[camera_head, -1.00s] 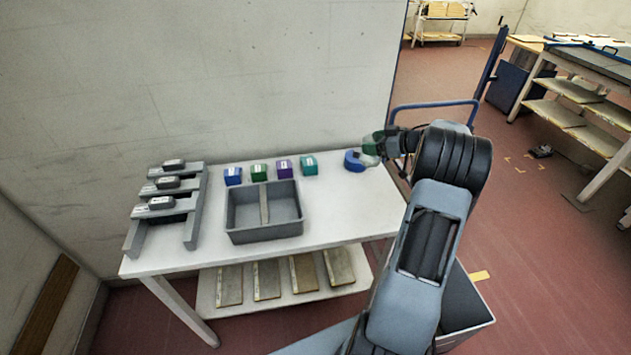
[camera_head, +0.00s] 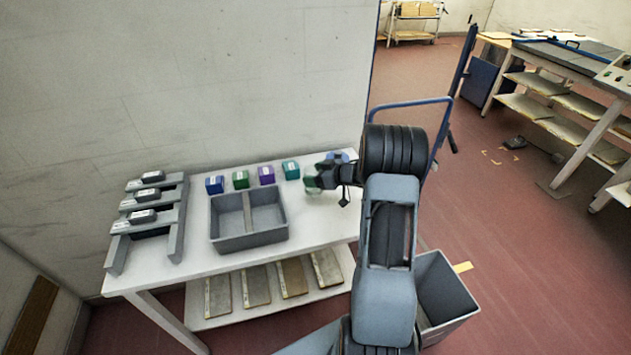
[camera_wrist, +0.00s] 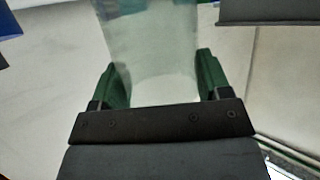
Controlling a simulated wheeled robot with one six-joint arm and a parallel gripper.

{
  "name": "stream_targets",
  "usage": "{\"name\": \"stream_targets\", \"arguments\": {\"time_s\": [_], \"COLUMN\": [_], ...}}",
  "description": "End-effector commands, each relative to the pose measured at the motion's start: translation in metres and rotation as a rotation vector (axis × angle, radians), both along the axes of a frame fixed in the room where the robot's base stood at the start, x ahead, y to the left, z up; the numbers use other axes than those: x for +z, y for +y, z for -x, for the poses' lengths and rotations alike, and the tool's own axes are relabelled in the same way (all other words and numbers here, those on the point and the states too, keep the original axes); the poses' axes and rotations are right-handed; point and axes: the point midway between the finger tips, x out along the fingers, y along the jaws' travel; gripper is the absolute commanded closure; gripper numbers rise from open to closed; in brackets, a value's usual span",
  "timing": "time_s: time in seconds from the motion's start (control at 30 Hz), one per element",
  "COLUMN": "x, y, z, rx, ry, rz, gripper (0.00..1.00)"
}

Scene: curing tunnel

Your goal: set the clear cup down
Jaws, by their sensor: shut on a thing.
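My gripper (camera_head: 315,183) is over the right end of the white table (camera_head: 328,227), right of the grey divided tray. In the wrist view my gripper (camera_wrist: 160,80) has its green fingers on either side of the clear cup (camera_wrist: 152,45), shut on it. The cup is see-through, and its far end runs out of the top of that view. In the head view the cup is hard to make out beside the green fingers. I cannot tell whether its base touches the table.
The grey tray (camera_head: 249,240) stands left of my gripper. A blue object (camera_head: 338,156) is partly hidden behind my gripper. A grey rack (camera_head: 175,222) fills the left end.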

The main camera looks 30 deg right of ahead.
Motion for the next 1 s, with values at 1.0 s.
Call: {"name": "stream_targets", "arguments": {"time_s": [1.0], "x": [-0.045], "y": [0.001], "z": [0.000], "rx": [0.000], "ry": [0.003], "rz": [-0.001], "gripper": [0.59]}}
